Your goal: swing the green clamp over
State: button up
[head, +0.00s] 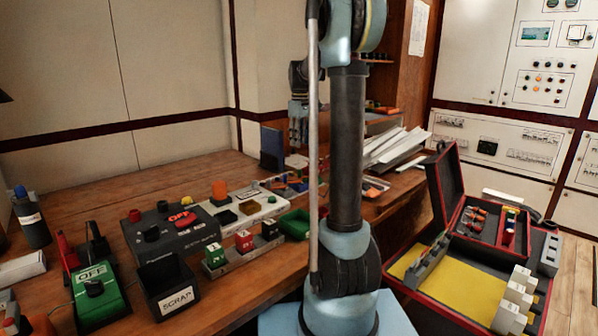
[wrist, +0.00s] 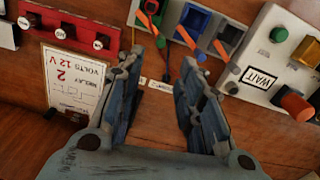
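The green clamp (wrist: 152,9) is at the top of the wrist view, partly cut off by the frame edge, with an orange lever slanting across its front. A blue clamp (wrist: 193,22) and a dark grey clamp (wrist: 230,37) sit to its right in the same row, each with an orange lever. My gripper (wrist: 162,70) is open and empty, its fingers apart below the row in the picture. In the head view my gripper (head: 298,122) hangs over the far part of the bench; the clamps are too small there to tell apart.
A red block (wrist: 75,32) and a relay card (wrist: 75,82) lie left of the gripper. A white box marked WAIT (wrist: 262,78) with knobs is right. The wooden bench (head: 185,180) also carries a SCRAP bin (head: 176,297). An open case (head: 398,268) stands right of my arm.

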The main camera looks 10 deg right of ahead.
notch_tip(320, 180, down, 13)
dwell(0.5)
